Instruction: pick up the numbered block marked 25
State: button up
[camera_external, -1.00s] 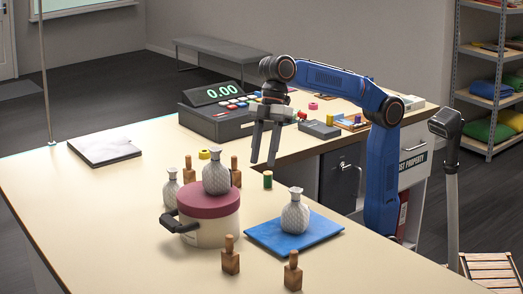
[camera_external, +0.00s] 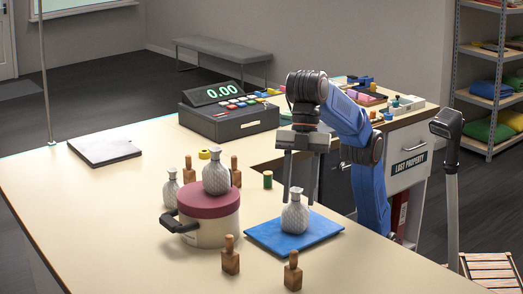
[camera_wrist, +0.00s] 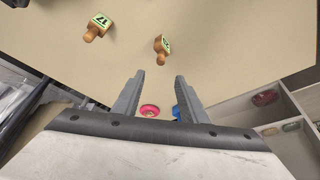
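Several wooden blocks with knobs stand on the table; in the external view one is front right (camera_external: 293,272), one front left (camera_external: 230,257), and two stand behind the pot (camera_external: 188,171) (camera_external: 235,172). Their numbers cannot be read there. In the wrist view, one block (camera_wrist: 97,28) has a label that looks like 17; the other block (camera_wrist: 162,46) has a label too foreshortened to read. I cannot tell which block is 25. My gripper (camera_external: 299,188) is open and points down near the vase on the blue cloth. In the wrist view its fingers (camera_wrist: 159,76) are apart with no block between them.
A grey vase (camera_external: 295,215) stands on a blue cloth (camera_external: 262,236). A lidded pot (camera_external: 212,233) with another vase (camera_external: 215,175) on top is to the left; a third vase (camera_external: 171,187) is behind it. A cash register (camera_external: 230,118) stands at the back. The left tabletop is mostly clear.

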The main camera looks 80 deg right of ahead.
send_near(294, 268)
jog(key=shift+w+a+f, duration=0.25)
jog(key=shift+a+f, duration=0.15)
jog(key=shift+f, duration=0.25)
jog(key=shift+x, duration=2.65)
jog(key=shift+s, duration=0.1)
grip_shut()
